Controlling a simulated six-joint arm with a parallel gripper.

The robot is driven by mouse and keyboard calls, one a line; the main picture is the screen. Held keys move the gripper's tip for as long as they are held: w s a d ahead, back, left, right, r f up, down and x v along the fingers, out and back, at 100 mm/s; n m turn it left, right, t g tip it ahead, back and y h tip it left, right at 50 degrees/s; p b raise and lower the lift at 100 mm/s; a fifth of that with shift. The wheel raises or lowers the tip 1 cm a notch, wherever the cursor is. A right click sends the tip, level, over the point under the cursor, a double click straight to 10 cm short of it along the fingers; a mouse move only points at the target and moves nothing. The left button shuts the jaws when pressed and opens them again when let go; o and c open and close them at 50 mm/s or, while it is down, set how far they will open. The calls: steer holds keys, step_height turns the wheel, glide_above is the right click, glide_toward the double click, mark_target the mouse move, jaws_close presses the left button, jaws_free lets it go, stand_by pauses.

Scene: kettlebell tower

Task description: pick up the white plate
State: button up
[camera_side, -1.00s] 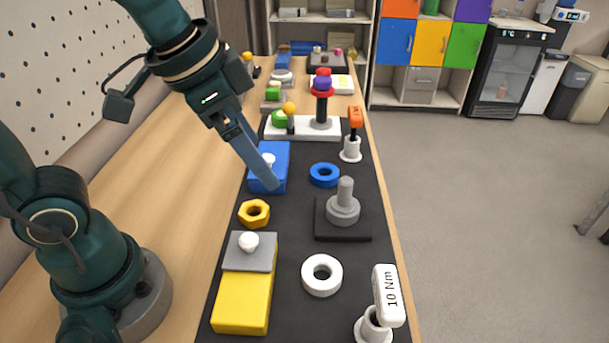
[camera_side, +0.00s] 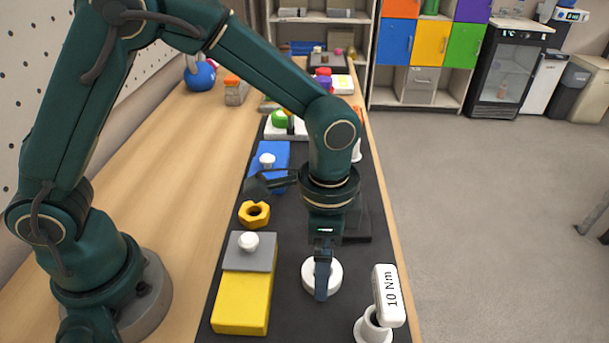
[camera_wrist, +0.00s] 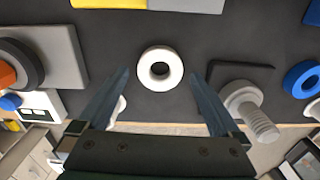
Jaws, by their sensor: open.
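The white plate is a flat ring with a round hole, lying on the dark mat. In the side view the white plate (camera_side: 335,276) is partly covered by my gripper (camera_side: 321,296), which points down over it. In the wrist view the whole white plate (camera_wrist: 146,70) shows between the two spread fingertips of my gripper (camera_wrist: 159,73). The fingers are open, one on each side, with a gap to the plate. The gripper is empty. I cannot tell exactly how high the fingertips are above the mat.
A white-handled "10 Nm" tool (camera_side: 388,295) stands in a holder at front right. A yellow block with a grey top (camera_side: 245,300) and a yellow nut (camera_side: 254,213) are to the left. A grey threaded post (camera_wrist: 257,118) and blue ring (camera_wrist: 302,78) are nearby.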

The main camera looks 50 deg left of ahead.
steer(key=shift+f, duration=1.05)
jaws_close()
steer(key=shift+r, duration=0.15)
